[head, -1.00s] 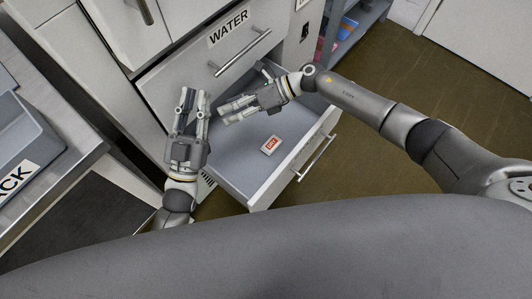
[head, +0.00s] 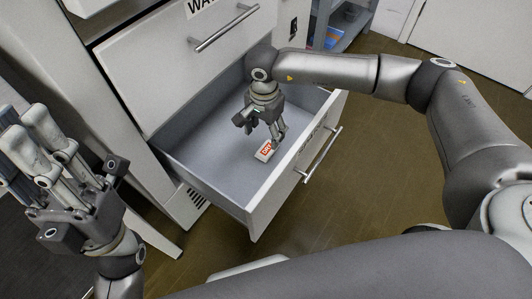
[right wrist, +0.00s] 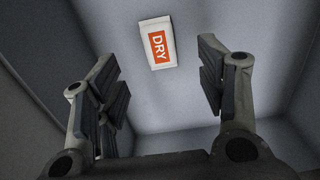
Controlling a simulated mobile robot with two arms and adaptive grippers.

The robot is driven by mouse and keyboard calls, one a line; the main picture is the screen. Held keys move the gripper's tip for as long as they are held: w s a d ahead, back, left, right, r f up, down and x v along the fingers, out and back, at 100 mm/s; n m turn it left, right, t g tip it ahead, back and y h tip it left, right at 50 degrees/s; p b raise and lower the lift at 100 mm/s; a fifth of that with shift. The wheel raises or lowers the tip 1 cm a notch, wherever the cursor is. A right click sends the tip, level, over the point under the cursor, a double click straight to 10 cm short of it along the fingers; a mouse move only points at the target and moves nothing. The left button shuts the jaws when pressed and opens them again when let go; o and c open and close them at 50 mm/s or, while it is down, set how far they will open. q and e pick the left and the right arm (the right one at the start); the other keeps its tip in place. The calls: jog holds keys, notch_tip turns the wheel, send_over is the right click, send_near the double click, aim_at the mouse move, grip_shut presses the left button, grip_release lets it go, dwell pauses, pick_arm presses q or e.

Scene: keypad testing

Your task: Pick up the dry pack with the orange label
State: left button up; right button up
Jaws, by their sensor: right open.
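The dry pack (head: 263,151), a small white pack with an orange "DRY" label, lies on the floor of the open drawer (head: 205,151). My right gripper (head: 262,131) is open over the drawer, and one finger partly overlaps the pack in the head view. In the right wrist view the pack (right wrist: 149,28) lies beyond the fingertips of the right gripper (right wrist: 158,62), between their lines, with nothing held. My left gripper (head: 25,120) is at the left edge, away from the drawer, with its fingers apart and empty.
The drawer's front panel with its handle (head: 322,155) stands out over the brown floor (head: 350,215). A closed drawer with a handle (head: 225,28) is above it. The rest of the open drawer is bare. A shelf (head: 348,25) stands at the back.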

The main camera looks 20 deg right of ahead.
aim_at(267, 149)
notch_tip(267, 149, down, 3)
jog(key=shift+f+b, duration=0.1)
jog(key=shift+b, duration=0.25)
jog(key=f+b, duration=0.1)
jog(key=f, duration=0.2)
jog(key=d+f+b, duration=0.1)
jog(key=shift+w+f+b, duration=0.15)
jog(key=shift+f+b, duration=0.15)
jog(key=shift+f, duration=0.4)
jog(key=shift+a+r, duration=0.1)
jog(key=shift+c, duration=0.7)
jog(key=c, duration=0.8)
